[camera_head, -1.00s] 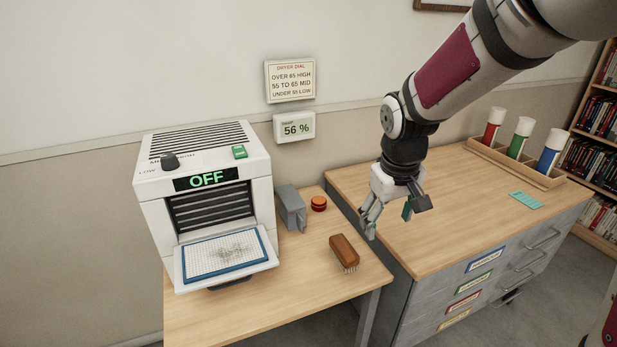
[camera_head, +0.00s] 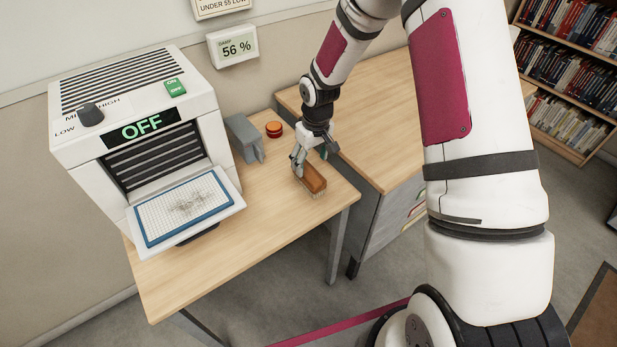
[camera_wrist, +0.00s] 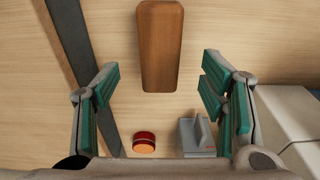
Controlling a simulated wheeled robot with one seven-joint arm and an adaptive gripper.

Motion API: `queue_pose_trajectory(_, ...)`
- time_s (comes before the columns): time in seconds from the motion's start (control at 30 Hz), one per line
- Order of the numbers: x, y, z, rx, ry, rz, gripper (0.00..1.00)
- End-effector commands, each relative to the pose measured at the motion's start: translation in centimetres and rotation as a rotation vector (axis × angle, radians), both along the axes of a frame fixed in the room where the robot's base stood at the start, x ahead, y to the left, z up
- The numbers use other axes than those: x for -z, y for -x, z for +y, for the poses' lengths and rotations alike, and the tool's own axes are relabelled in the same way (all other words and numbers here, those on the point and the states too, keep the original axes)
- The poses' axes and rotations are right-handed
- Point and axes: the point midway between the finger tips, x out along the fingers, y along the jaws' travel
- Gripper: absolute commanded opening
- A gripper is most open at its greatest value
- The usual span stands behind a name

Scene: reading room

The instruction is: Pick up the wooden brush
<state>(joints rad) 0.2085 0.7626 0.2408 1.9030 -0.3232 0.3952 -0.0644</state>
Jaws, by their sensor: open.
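The wooden brush (camera_head: 312,180) lies on the small wooden table, bristles down, near its right edge. In the wrist view the brush's brown back (camera_wrist: 160,45) lies lengthwise, centred between the finger lines and mostly beyond the tips. My gripper (camera_head: 311,160) is just above the brush's far end in the head view. In the wrist view its green-padded fingers (camera_wrist: 158,80) are wide apart, with nothing held between them. I cannot tell the exact height of the fingers above the table.
A dryer (camera_head: 135,130) reading OFF, with its tray (camera_head: 231,200) out, stands left of the brush. A grey metal device (camera_head: 243,138) and a red-orange round object (camera_head: 274,130) sit behind it. A wooden-topped cabinet (camera_head: 375,130) stands to the right. The table's front (camera_head: 185,285) is clear.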

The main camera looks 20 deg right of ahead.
Motion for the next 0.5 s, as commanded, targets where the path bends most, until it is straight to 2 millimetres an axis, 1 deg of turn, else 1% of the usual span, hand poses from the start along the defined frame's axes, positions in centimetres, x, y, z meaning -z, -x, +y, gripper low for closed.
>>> queue_pose_trajectory(0.03, 0.6, 0.0, 0.0, 0.0, 0.001, 0.002, 0.65)
queue_pose_trajectory(0.1, 1.2, -0.1, 0.0, 0.001, 0.0, 0.001, 0.65)
queue_pose_trajectory(0.27, 2.0, -0.2, 0.0, 0.0, 0.001, 0.0, 0.65)
queue_pose_trajectory(0.5, 5.2, -0.7, 0.3, 0.0, 0.001, 0.003, 0.65)
